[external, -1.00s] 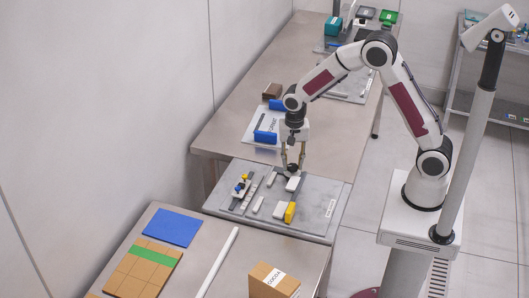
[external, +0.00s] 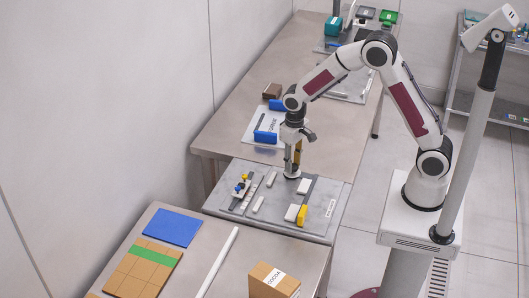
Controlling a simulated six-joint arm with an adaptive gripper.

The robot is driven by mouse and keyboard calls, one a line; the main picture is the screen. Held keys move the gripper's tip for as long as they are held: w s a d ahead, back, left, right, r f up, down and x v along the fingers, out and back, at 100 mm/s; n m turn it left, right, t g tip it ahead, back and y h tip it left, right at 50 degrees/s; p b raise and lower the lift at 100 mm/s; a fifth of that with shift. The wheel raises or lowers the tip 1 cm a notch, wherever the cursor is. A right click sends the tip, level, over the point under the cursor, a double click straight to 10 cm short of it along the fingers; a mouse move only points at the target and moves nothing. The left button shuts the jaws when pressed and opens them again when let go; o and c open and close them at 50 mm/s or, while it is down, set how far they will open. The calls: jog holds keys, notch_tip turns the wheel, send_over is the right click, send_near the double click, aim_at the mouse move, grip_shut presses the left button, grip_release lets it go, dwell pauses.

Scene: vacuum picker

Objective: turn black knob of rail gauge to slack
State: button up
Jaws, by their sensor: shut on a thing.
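The rail gauge sits on a grey board (external: 318,225) on the near part of the long table. Its black knob (external: 291,175) is at the board's far side, directly under my gripper. My gripper (external: 292,171) points straight down and is shut on the knob. Its fingers are seen nearly edge-on, so one largely hides the other. A white block (external: 304,186), another white block (external: 291,212) and a yellow block (external: 302,214) lie right of and nearer than the knob, by a dark strip. The knob's pointer and any markings are too small to read.
Left on the board is a small blue, yellow and white fixture (external: 241,187), with white bars (external: 258,204) beside it. A blue block (external: 265,137) lies behind on a white sheet. A cardboard box (external: 273,281) and blue pad (external: 172,227) are on the near table.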

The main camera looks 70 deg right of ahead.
jog(key=n, duration=0.5)
jog(key=shift+n, duration=2.3)
jog(key=o, duration=1.1)
jog(key=shift+r, duration=0.1)
jog(key=shift+r, duration=3.7)
